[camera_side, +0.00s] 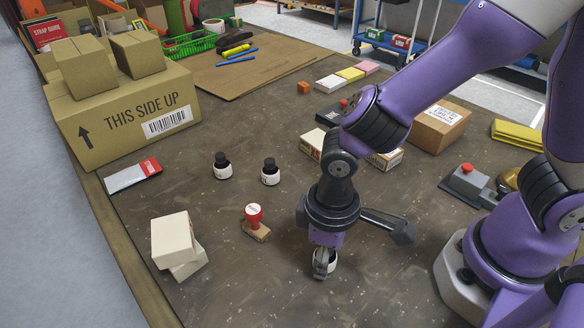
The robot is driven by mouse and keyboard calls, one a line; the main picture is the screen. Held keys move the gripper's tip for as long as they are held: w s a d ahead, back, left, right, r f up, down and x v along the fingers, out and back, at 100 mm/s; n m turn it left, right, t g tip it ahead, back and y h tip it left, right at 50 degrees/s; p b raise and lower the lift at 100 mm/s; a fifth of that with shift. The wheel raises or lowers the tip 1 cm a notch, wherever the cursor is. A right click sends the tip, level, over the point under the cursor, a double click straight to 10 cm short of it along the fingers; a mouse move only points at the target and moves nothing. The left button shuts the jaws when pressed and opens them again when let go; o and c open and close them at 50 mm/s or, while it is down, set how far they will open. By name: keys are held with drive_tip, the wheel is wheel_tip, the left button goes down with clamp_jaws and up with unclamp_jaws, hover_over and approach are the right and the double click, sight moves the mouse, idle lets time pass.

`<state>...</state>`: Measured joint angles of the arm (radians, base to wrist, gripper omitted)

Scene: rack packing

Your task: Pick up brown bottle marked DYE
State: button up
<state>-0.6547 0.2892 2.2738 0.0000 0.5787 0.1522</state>
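My gripper (322,266) points straight down at the front middle of the table, low over the surface. A small white-labelled thing, seemingly a bottle (331,258), is at its fingertips and partly hidden by them. I cannot tell whether the fingers are closed on it or only around it. Two small dark-capped bottles with white labels stand upright apart from the gripper: one on the left (222,171) and one on the right (270,178).
A red-handled stamp (254,221) stands left of my gripper, with stacked white boxes (173,240) farther left. A large carton (125,117) fills the back left. Small boxes (312,143) lie behind my arm. A red-button box (467,182) is at right. The front centre is clear.

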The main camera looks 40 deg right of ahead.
clamp_jaws()
